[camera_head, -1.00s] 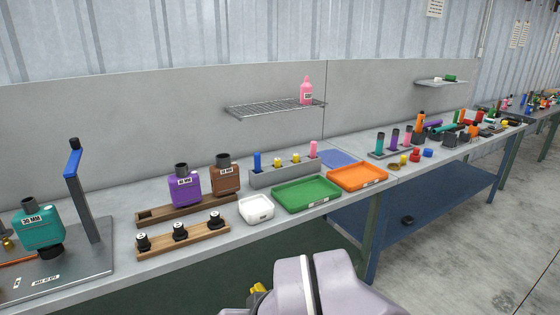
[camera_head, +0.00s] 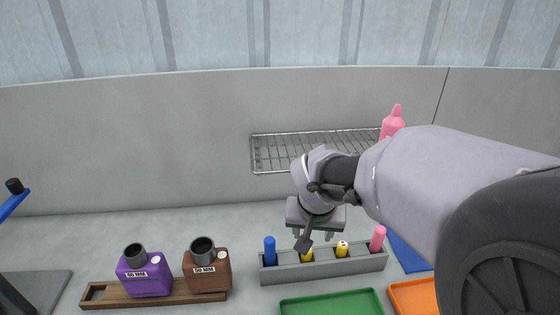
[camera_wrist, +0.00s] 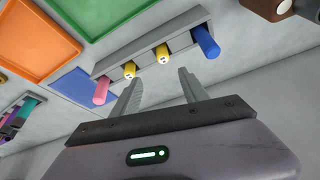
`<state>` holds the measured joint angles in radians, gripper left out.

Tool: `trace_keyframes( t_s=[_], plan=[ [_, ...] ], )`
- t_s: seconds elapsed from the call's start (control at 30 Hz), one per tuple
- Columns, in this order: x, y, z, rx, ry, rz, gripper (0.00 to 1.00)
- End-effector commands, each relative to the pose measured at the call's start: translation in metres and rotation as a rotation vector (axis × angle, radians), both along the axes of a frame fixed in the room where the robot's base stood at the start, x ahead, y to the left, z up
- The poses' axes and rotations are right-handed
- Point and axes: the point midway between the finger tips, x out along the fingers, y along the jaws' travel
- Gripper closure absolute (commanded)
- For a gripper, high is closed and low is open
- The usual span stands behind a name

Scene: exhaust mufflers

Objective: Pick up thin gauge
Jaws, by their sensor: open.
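A grey rack (camera_head: 325,267) on the bench holds a row of upright gauges: a blue one (camera_head: 270,251), two yellow ones (camera_head: 307,255) (camera_head: 342,249) and a pink one (camera_head: 377,238). Which of them is the thin gauge, I cannot tell. The yellow ones show less above the rack than the blue and pink. My gripper (camera_head: 312,235) hangs above the rack's left half, pointing down. In the wrist view its fingers (camera_wrist: 158,80) are apart and empty, with the yellow gauges (camera_wrist: 129,70) (camera_wrist: 162,54) just beyond the tips.
Green (camera_head: 335,304) and orange (camera_head: 414,296) trays lie in front of the rack. A wooden stand (camera_head: 108,295) with purple (camera_head: 145,277) and brown (camera_head: 207,267) mufflers is at left. A wire shelf (camera_head: 280,153) with a pink bottle (camera_head: 393,121) is on the wall behind.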

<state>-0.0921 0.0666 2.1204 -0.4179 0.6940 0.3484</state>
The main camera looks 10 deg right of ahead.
Motion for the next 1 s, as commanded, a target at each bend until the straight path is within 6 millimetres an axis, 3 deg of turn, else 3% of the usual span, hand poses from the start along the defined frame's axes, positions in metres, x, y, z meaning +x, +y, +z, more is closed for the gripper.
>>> trace_keyframes(
  t_s=[0.03,0.2,0.47,0.67,0.87,1.0],
  plan=[
    [0.005,-0.002,-0.023,-0.001,0.004,-0.001,0.48],
    [0.022,-0.006,-0.064,0.001,0.002,0.0,0.48],
    [0.033,-0.007,-0.089,0.0,0.001,0.0,0.48],
    [0.045,-0.005,-0.127,0.001,0.002,-0.001,0.48],
    [0.048,-0.006,-0.126,0.001,-0.001,-0.001,0.48],
    [0.048,-0.006,-0.126,0.001,0.0,-0.001,0.72]
  ],
)
